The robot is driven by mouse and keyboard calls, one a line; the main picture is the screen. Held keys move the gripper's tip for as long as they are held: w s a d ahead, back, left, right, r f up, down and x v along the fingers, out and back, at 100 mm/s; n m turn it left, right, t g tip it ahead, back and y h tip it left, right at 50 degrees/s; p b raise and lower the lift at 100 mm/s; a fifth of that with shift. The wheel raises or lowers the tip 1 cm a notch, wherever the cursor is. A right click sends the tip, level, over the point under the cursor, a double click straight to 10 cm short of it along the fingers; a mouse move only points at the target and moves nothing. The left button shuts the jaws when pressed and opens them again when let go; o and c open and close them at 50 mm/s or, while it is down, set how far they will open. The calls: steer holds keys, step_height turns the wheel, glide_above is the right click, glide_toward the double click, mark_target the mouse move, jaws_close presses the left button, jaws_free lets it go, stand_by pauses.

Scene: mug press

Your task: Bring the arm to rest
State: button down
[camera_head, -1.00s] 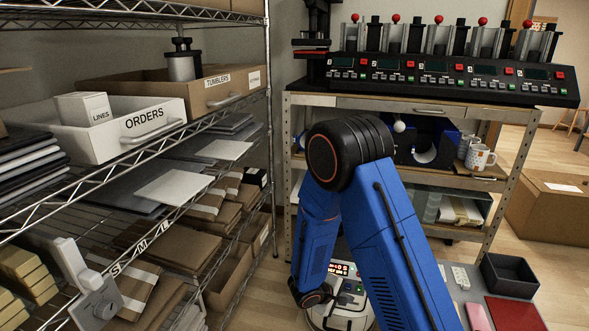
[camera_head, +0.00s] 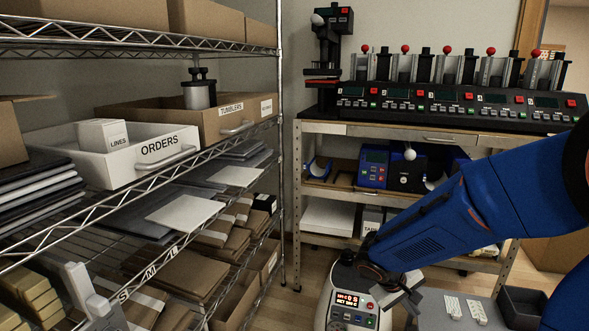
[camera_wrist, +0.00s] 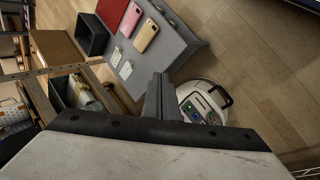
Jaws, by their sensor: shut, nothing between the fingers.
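My gripper (camera_wrist: 157,98) is shut and empty in the wrist view, its dark fingers together. It hangs in front of a grey surface (camera_wrist: 185,52) that carries two phones and some white strips. In the head view the blue arm reaches in from the right edge, and the gripper end (camera_head: 403,297) points down at the lower middle, partly seen. It appears apart from the shelves and the bench. No object is held.
A wire shelf on the left holds an ORDERS bin (camera_head: 100,160) and a TUMBLERS box (camera_head: 190,112). A row of mug presses (camera_head: 450,90) stands on the back bench (camera_head: 385,132). A black tray (camera_wrist: 91,36) sits at the grey surface's edge. Wooden floor (camera_wrist: 255,70) is clear beyond.

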steer(key=s+a+r+m+t+y, duration=0.1)
steer(key=s+r+y, duration=0.2)
steer(key=s+r, duration=0.4)
steer(key=s+a+r+m+t+y, duration=0.1)
steer(key=s+r+m+t+y, duration=0.1)
steer(key=s+r, duration=0.5)
steer(key=s+y, duration=0.1)
steer(key=s, duration=0.5)
steer(key=shift+a+y, duration=0.3)
steer(key=shift+a, duration=0.05)
stand_by(1.4)
